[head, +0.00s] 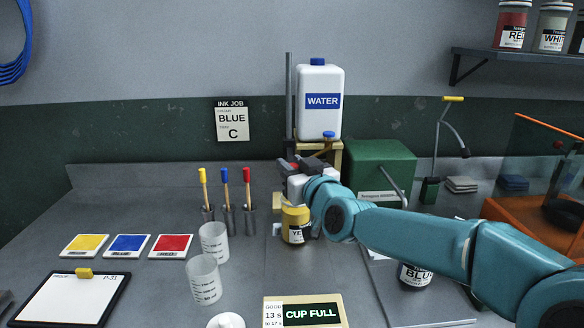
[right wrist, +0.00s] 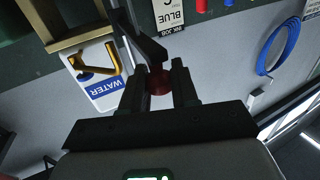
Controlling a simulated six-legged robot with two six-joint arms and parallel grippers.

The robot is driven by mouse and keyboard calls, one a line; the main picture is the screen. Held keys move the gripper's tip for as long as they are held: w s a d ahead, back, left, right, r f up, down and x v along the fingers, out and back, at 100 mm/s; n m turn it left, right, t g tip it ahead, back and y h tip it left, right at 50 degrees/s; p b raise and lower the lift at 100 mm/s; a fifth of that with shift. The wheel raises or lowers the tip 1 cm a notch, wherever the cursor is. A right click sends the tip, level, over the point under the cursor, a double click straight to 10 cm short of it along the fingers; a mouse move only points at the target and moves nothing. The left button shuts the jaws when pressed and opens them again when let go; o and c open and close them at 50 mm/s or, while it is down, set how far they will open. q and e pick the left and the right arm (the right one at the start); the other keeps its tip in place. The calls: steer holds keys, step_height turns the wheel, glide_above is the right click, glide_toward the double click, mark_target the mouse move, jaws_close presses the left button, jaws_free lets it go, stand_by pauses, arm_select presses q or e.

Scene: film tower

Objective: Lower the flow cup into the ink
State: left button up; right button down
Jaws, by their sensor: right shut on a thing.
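My right gripper (head: 297,166) is at the upright grey post (head: 289,100), above the yellow-labelled ink jar (head: 296,226). In the right wrist view its two fingers stand on either side of a small red knob (right wrist: 158,80), next to a dark bracket (right wrist: 146,45); it is shut on the knob. I cannot make out the flow cup; it may be hidden behind my gripper and forearm. The blue ink jar (head: 414,277) stands to the right, partly covered by my right arm. My left gripper is not in view.
The white water container (head: 320,112) stands on a wooden stand behind the post. A green box (head: 383,165) is to its right. Two clear beakers (head: 205,280) stand at the left. A CUP FULL display (head: 302,312) is in front. An orange-framed case (head: 540,222) is at the right.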

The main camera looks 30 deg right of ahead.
steer(key=c, duration=1.2)
jaws_free()
steer(key=shift+f, duration=0.25)
steer(key=shift+o, duration=1.3)
steer(key=shift+s+r, duration=0.15)
steer(key=shift+s, duration=0.05)
steer(key=shift+w, duration=0.15)
steer(key=s+a, duration=0.2)
steer(key=s, duration=1.4)
steer(key=shift+s+a, duration=0.15)
steer(key=shift+a, duration=0.15)
